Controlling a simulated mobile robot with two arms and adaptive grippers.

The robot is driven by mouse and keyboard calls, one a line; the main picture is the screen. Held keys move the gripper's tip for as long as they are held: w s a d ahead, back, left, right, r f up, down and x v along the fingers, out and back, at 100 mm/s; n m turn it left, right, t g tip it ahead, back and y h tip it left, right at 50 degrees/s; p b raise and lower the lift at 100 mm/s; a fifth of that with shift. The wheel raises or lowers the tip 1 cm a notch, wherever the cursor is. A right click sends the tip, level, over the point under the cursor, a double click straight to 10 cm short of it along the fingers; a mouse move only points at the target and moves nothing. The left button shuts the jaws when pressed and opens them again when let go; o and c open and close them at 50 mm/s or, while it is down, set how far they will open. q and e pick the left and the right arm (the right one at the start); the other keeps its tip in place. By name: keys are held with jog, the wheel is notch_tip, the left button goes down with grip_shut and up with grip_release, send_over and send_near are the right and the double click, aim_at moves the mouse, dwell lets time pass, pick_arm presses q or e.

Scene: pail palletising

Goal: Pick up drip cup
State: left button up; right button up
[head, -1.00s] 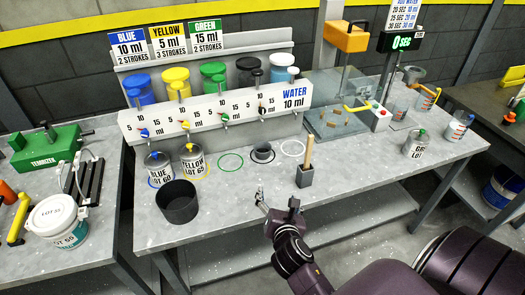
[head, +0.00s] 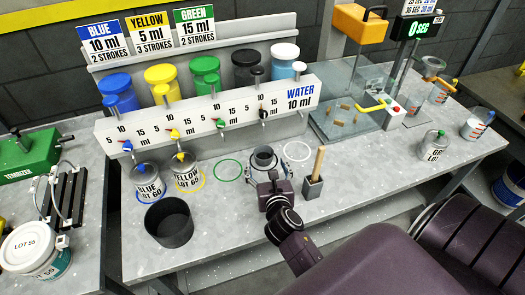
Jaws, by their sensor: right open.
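The drip cup, a small dark grey cup (head: 264,155), stands upright on the bench below the black dispenser's tap in the head view. My right gripper (head: 266,169) is open at the cup's near side, with one finger to the left and one to the right of it. The gripper's body hides the cup's lower front, and I cannot tell whether the fingers touch it. My left gripper is not in view.
A wooden-handled tool in a grey holder (head: 313,186) stands close right of my gripper. The blue lot pot (head: 148,184), yellow lot pot (head: 187,175) and a larger dark bin (head: 168,223) stand left. The dispenser panel (head: 215,118) rises behind the cup.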

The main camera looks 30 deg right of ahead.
aim_at(264, 152)
jog(key=shift+x, duration=1)
jog(key=x, duration=0.3)
jog(key=shift+w+d+p, duration=0.2)
jog(key=shift+d+p, duration=0.1)
jog(key=shift+w+f, duration=0.1)
jog(key=shift+w, duration=0.1)
jog(key=shift+d, duration=0.1)
jog(key=c, duration=1)
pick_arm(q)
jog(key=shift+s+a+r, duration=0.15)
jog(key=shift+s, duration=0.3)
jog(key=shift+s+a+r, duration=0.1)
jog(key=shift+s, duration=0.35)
pick_arm(e)
jog(key=c, duration=0.4)
